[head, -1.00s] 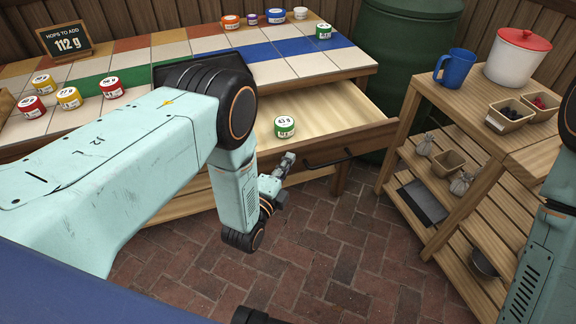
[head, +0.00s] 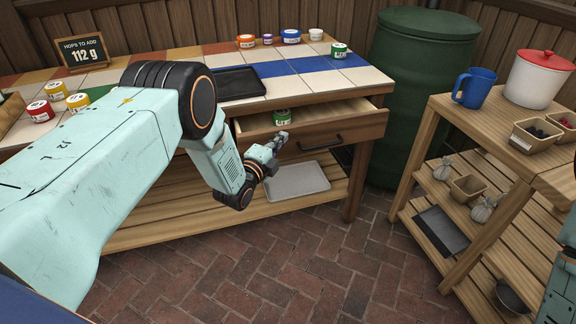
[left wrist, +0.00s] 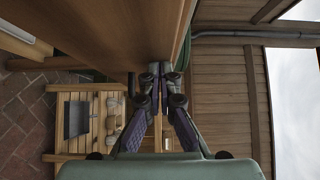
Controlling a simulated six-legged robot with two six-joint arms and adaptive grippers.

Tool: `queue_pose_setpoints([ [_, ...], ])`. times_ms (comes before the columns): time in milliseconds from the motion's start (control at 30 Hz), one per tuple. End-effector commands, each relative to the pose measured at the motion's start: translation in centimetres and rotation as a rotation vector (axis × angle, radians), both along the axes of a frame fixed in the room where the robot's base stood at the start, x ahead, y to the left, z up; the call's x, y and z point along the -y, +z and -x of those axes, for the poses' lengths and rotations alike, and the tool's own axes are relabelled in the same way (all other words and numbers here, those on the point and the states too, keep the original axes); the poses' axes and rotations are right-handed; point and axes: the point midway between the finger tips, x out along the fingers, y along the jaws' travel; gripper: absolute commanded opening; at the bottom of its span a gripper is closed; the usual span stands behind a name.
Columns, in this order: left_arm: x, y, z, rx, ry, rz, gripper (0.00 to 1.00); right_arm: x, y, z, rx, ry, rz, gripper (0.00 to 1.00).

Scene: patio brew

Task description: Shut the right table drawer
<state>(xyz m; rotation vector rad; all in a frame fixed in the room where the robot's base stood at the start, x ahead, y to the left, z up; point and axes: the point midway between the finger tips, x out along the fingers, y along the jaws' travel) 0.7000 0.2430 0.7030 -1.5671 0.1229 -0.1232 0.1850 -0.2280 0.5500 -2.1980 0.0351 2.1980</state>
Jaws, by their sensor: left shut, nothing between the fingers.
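The right table drawer (head: 355,128) is part open under the tiled table (head: 310,84), and its dark handle (head: 320,142) shows on the front. A green-banded tin (head: 281,116) stands inside it. My left gripper (head: 284,136) is shut and empty at the drawer front, left of the handle. In the left wrist view the closed fingers (left wrist: 160,68) point at a wooden panel (left wrist: 130,35), seemingly the drawer front; I cannot tell if they touch it. My right gripper is not in view.
A green barrel (head: 420,95) stands right of the table. A wooden shelf unit (head: 450,190) with a blue mug (head: 474,88) stands further right. A grey tray (head: 297,181) lies on the table's lower shelf. Brick floor (head: 300,260) in front is clear.

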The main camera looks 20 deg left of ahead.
Motion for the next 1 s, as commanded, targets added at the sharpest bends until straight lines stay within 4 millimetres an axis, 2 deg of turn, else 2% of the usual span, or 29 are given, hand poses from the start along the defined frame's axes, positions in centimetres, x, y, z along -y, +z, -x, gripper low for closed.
queue_pose_setpoints([
  [33,-0.8,-0.4,-0.9,0.005,0.004,-0.001,0.0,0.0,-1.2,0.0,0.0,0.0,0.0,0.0],
  [100,-1.5,-0.4,-1.9,0.004,0.003,0.0,0.0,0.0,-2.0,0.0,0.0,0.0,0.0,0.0],
  [400,-3.7,-0.2,-5.0,0.002,0.002,-0.001,0.0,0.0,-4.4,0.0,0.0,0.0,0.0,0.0],
  [633,-4.3,-0.1,-5.9,0.0,0.0,-0.001,0.0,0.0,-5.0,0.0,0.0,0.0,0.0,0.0],
  [1000,-4.4,0.1,-6.0,0.001,0.0,0.0,0.0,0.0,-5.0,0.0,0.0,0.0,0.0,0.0],
])
